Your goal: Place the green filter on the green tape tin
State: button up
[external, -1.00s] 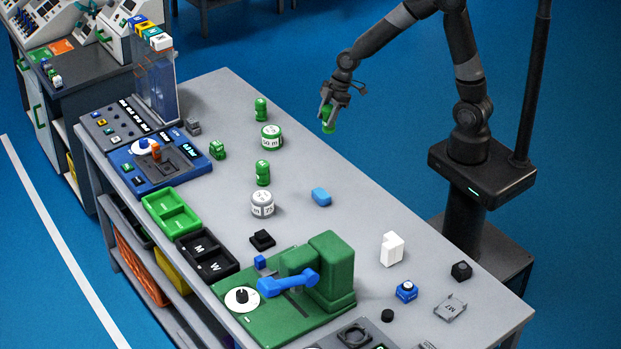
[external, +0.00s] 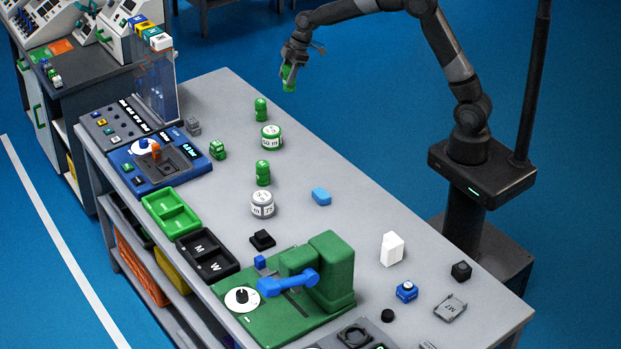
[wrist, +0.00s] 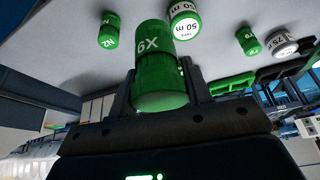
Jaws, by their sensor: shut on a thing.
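My gripper (external: 288,78) is shut on the green filter (external: 289,72), a green cylinder, and holds it up beyond the table's far edge in the external view. In the wrist view the filter (wrist: 160,68) sits between the fingers, with white marking like "6X". The green tape tin (external: 271,136), a short round tin with a white "50 m" label band, stands on the table, lower and to the left of my gripper. It also shows in the wrist view (wrist: 184,20), just beyond the filter and apart from it.
Green canisters stand near the tin, one behind (external: 261,108) and one in front (external: 263,173). A white-grey tin (external: 262,205) stands nearer the camera. A small green piece (external: 217,150) is left of the tin. The tabletop right of the tin is clear.

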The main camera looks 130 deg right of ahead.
jog(key=shift+w+a+f, duration=0.65)
jog(key=shift+w+f, duration=1.1)
jog(key=shift+f, duration=0.05)
jog(key=shift+w+a+f, duration=0.6)
jog(key=shift+w+f, duration=1.15)
jog(key=shift+w+a+f, duration=0.65)
jog(key=shift+w+f, duration=1.1)
jog(key=shift+f, duration=0.05)
jog(key=shift+f, duration=0.15)
jog(key=o, duration=1)
